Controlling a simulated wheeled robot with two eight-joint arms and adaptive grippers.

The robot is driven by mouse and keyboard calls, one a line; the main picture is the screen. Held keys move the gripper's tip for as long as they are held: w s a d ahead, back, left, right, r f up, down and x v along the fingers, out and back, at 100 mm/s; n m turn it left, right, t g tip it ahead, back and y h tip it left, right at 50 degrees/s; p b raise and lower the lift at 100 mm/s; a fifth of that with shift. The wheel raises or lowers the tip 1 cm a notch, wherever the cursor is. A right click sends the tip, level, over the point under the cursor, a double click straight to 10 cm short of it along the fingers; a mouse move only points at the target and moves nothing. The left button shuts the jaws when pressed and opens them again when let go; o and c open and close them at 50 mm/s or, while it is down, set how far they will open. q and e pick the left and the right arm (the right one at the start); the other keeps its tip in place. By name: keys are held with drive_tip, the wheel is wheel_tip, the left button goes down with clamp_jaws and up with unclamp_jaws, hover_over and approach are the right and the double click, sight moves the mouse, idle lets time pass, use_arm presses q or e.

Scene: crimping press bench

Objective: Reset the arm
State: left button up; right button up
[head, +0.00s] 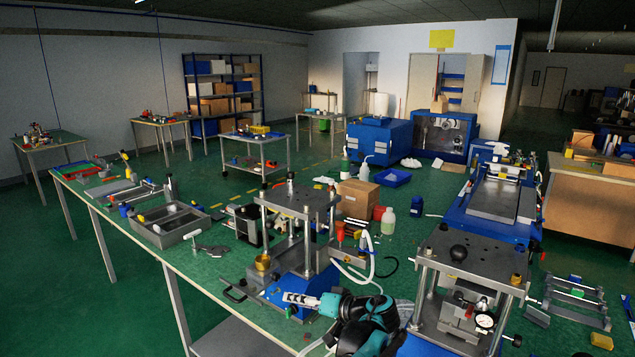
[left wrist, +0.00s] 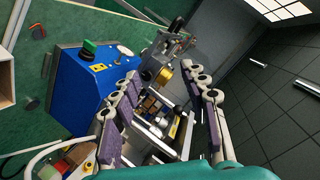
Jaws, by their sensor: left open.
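My left gripper (head: 292,297) has pale jointed fingers and a teal and black wrist, low in the middle of the head view. The blue base (left wrist: 80,95) with a green button lies left of the fingers, and a brass part (left wrist: 164,76) shows beyond the gap. My right gripper is not seen.
A second press (head: 468,270) stands to the right, and a blue machine (head: 495,200) behind it. A grey tray (head: 168,222) lies on the green bench at left. A white hose (head: 367,260), a cardboard box (head: 357,198) and a bottle (head: 388,222) are behind the near press.

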use_arm(q)
drive_tip(key=s+a+r+m+g+h, duration=0.1)
drive_tip(key=s+a+r+g+h, duration=0.15)
drive_tip(key=s+a, duration=0.6)
drive_tip(key=s+a+f+h, duration=0.1)
drive_tip(key=s+f+h, duration=0.1)
drive_tip(key=s, duration=0.6)
drive_tip(key=s+a+f+t+h, duration=0.1)
drive_tip(key=s+a+f+h, duration=0.1)
drive_tip(key=s, duration=0.7)
drive_tip(key=s+a+f+h, duration=0.1)
drive_tip(key=s+f+h, duration=0.2)
drive_tip(key=s+h, duration=0.2)
drive_tip(key=s, duration=0.3)
drive_tip(key=shift+s+a+f+m, duration=0.15)
drive_tip(key=shift+a+f+m, duration=0.15)
drive_tip(key=shift+a+f, duration=0.05)
drive_tip(key=shift+t, duration=0.25)
